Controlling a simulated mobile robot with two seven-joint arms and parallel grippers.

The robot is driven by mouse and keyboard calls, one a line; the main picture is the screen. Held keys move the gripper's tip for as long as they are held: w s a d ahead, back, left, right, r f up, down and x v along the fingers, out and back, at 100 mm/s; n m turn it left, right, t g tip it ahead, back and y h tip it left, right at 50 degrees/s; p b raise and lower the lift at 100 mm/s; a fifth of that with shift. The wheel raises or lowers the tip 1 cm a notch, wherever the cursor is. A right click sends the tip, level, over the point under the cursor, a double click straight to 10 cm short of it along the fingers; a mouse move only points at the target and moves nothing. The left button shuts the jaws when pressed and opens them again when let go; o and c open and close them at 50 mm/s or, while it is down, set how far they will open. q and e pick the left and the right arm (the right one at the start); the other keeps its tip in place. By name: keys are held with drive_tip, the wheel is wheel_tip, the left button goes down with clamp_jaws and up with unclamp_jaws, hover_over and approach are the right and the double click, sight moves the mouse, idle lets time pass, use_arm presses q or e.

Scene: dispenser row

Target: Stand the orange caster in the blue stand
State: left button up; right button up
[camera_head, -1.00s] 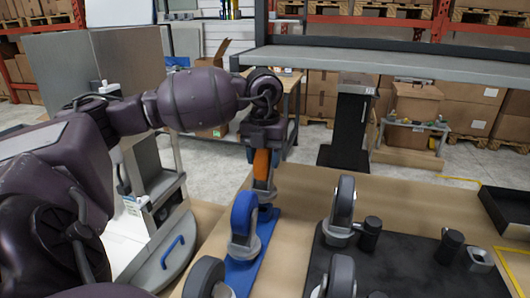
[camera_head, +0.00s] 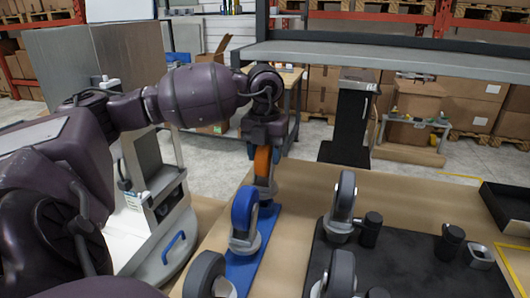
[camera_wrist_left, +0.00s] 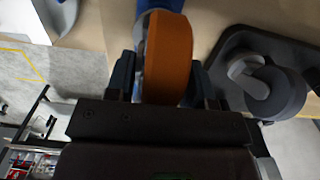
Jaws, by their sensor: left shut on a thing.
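The orange caster (camera_head: 262,160) is held wheel-up in my left gripper (camera_head: 264,148), which is shut on its wheel. The caster's metal lower part hangs over the far end of the blue stand (camera_head: 243,272), a long flat strip. I cannot tell whether its foot touches the stand. In the left wrist view the orange wheel (camera_wrist_left: 167,58) sits between the two fingers (camera_wrist_left: 160,82), and a small bit of blue shows behind it. A blue-wheeled caster (camera_head: 244,212) stands upright on the stand, nearer me. My right gripper is not in view.
A grey-wheeled caster (camera_head: 205,277) is at the near end of the stand. A black board (camera_head: 400,265) to the right bears dark casters (camera_head: 343,205) and short black posts (camera_head: 449,240). A black tray (camera_head: 508,207) lies at far right. Bare tabletop (camera_head: 400,190) lies behind the board.

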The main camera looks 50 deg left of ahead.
use_arm(q)
drive_tip(key=shift+f, duration=0.5)
drive_tip(key=shift+f+b, duration=0.55)
drive_tip(key=shift+f, duration=0.75)
drive_tip(key=o, duration=1.2)
drive_tip(key=shift+r, duration=0.1)
wheel_tip(320, 180, up, 11)
drive_tip(key=shift+s+f+p, duration=0.1)
drive_tip(key=shift+f+p, duration=0.05)
drive_tip(key=shift+p, duration=0.2)
